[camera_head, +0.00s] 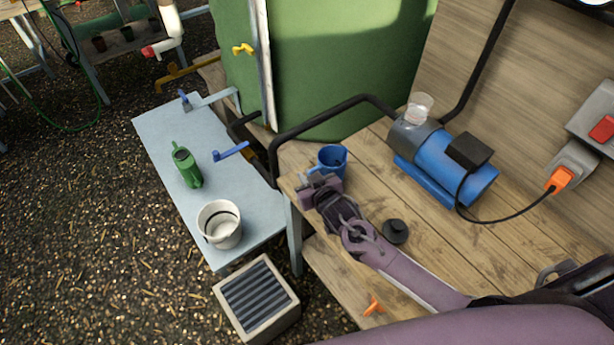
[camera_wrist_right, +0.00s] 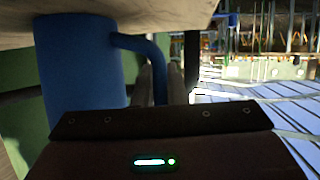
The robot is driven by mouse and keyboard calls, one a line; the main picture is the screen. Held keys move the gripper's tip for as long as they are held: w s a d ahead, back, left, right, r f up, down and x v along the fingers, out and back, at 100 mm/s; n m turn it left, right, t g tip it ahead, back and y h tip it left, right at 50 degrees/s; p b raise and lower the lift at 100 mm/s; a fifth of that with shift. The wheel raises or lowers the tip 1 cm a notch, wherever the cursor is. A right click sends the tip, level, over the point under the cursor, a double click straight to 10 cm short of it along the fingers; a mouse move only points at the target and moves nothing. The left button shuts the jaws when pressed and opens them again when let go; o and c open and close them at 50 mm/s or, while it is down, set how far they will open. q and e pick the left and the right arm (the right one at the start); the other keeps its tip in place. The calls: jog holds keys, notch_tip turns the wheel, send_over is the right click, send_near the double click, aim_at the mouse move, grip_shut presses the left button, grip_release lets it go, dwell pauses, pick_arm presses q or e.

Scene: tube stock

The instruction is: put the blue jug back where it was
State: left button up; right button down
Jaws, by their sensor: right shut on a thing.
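The blue jug (camera_head: 332,157) is upright at the left end of the wooden bench, near the black pipe. My right gripper (camera_head: 320,184) is at its near side, shut on the jug's handle. In the right wrist view the blue jug (camera_wrist_right: 80,70) fills the left, with its handle between my fingers (camera_wrist_right: 160,85). That view appears upside down, with the jug's base at or very close to the bench top; I cannot tell whether they touch. My left gripper is not in view.
A blue pump (camera_head: 440,165) with a clear cup on top stands right of the jug. A black knob (camera_head: 395,231) and an orange valve piece (camera_head: 373,306) lie on the bench.

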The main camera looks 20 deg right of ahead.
jog(key=c, duration=1.5)
grip_release()
jog(key=shift+f, duration=0.1)
jog(key=b+v, duration=0.1)
jog(key=v, duration=1.1)
jog(key=shift+s, duration=0.1)
